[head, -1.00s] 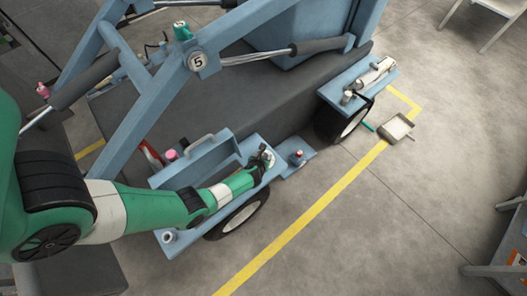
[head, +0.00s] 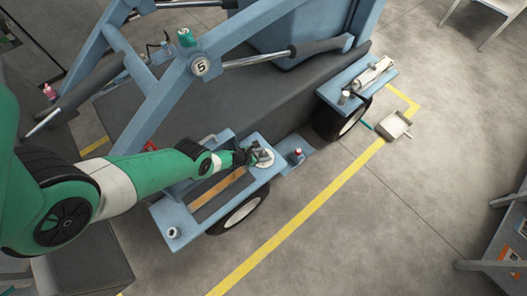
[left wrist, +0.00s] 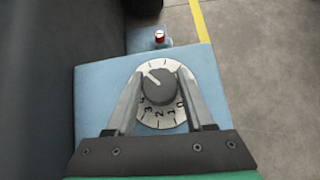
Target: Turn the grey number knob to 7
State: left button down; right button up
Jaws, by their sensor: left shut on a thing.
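The grey number knob (left wrist: 158,86) sits on a white dial (left wrist: 178,68) with black numbers, on a blue block (left wrist: 95,95). Its white pointer line points to the upper left in the left wrist view. Numbers 0 to 3 show along the dial's lower edge, but the number at the pointer is too small to read. My left gripper (left wrist: 161,82) is shut on the knob, with one finger on each side. In the head view my left gripper (head: 246,157) reaches the white dial (head: 264,158) from the left. My right gripper is not in view.
A small red-topped part (head: 297,154) stands just beyond the dial, also in the left wrist view (left wrist: 159,36). A blue lift frame with a round 5 sign (head: 199,66) rises behind my arm. A wheel (head: 240,212) is below the block. Open floor lies to the right.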

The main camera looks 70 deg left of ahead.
pick_arm(q)
jog(key=shift+r, duration=0.1)
dwell(0.4)
jog(key=shift+c, duration=1.4)
grip_release()
jog(key=p+v, duration=1.1)
jog(key=p, duration=0.1)
jog(key=shift+s+r, duration=0.15)
jog(key=shift+s, duration=0.1)
